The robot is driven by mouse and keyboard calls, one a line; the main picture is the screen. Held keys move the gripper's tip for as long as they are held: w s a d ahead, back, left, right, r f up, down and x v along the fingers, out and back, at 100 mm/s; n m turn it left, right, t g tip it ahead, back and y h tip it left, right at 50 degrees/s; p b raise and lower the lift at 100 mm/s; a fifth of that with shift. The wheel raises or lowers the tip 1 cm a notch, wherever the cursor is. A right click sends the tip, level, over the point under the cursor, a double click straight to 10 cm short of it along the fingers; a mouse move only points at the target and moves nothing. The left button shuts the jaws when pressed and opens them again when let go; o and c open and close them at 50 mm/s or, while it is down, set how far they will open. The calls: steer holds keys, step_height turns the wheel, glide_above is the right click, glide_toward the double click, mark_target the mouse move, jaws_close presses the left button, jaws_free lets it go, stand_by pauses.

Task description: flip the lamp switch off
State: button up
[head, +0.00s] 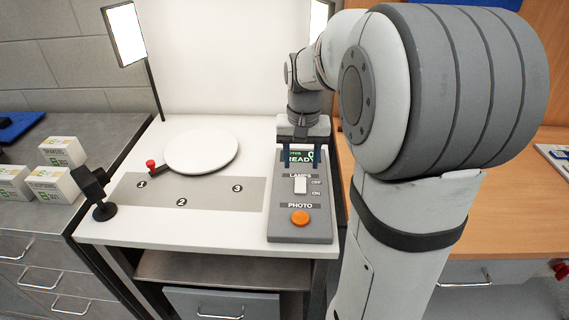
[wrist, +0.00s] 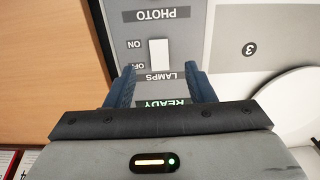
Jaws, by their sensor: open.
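The lamp switch is a white rocker (head: 300,186) on a grey control box (head: 283,232), under the word LAMPS, with OFF marked beside its far end and ON beside its near end. I cannot tell which way it is tilted. My gripper (head: 301,166) is open and empty over the box, pointing down, at the READY display (head: 298,156) just behind the switch. In the wrist view the switch (wrist: 158,54) shows just ahead of the gap between my blue fingertips (wrist: 160,70), apart from them. The left lamp panel (head: 124,34) glows white.
An orange PHOTO button (head: 300,218) is in front of the switch. A round white turntable (head: 201,152) with a red-knobbed lever (head: 151,165) is left of the box. A small black camera (head: 96,192) stands at the table's left. White boxes (head: 62,152) are on the left counter.

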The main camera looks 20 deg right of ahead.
mark_target(300, 189)
steer(key=shift+w+d+f, duration=0.2)
steer(key=shift+f, duration=0.45)
step_height(300, 189, down, 7)
steer(key=shift+r, duration=0.1)
steer(key=shift+c, duration=0.3)
